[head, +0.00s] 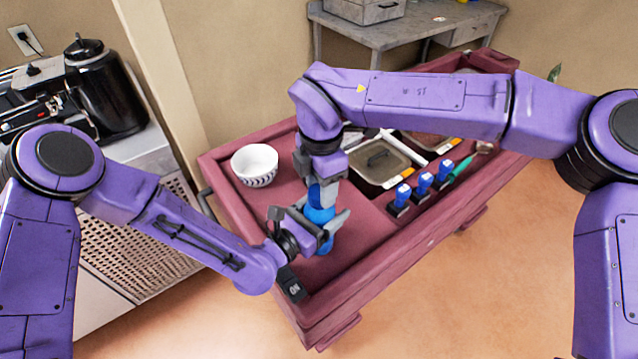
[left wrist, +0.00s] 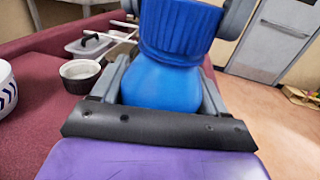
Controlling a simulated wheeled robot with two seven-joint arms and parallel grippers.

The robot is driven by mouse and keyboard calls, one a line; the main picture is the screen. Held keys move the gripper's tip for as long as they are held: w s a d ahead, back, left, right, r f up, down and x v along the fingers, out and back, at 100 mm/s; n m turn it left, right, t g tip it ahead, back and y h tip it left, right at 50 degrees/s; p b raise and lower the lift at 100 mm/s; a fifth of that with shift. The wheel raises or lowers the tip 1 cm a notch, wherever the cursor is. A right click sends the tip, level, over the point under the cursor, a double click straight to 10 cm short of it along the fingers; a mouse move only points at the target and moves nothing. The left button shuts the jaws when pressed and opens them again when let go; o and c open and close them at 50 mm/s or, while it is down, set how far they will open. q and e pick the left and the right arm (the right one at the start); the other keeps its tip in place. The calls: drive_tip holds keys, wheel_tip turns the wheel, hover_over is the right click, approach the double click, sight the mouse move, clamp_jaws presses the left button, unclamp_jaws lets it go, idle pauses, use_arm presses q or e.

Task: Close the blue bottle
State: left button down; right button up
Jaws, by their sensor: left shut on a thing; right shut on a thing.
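The blue bottle (head: 321,214) stands upright over the maroon cart top, partly hidden by my grippers. Its rounded blue body (left wrist: 163,85) fills the middle of the left wrist view. My left gripper (head: 322,228) is shut around the body from the left side. A ribbed blue cap (left wrist: 180,32) sits directly above the body, with no gap visible between them. My right gripper (head: 322,192) comes down from above and is shut on the cap. One of its grey fingers (left wrist: 235,18) shows beside the cap in the left wrist view. The threads are hidden.
A white patterned bowl (head: 254,165) stands left of the bottle on the maroon cart (head: 375,262). Blue-topped bottles (head: 403,194) stand in a row to the right. A lidded container (head: 380,164) sits behind. A black coffee machine (head: 103,88) is at far left.

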drive_tip(key=m, duration=0.6)
drive_tip(key=shift+s, duration=0.1)
drive_tip(key=m, duration=0.8)
drive_tip(key=shift+s, duration=0.1)
drive_tip(key=shift+a, duration=0.1)
drive_tip(key=o, duration=1)
drive_tip(key=shift+r, duration=2.25)
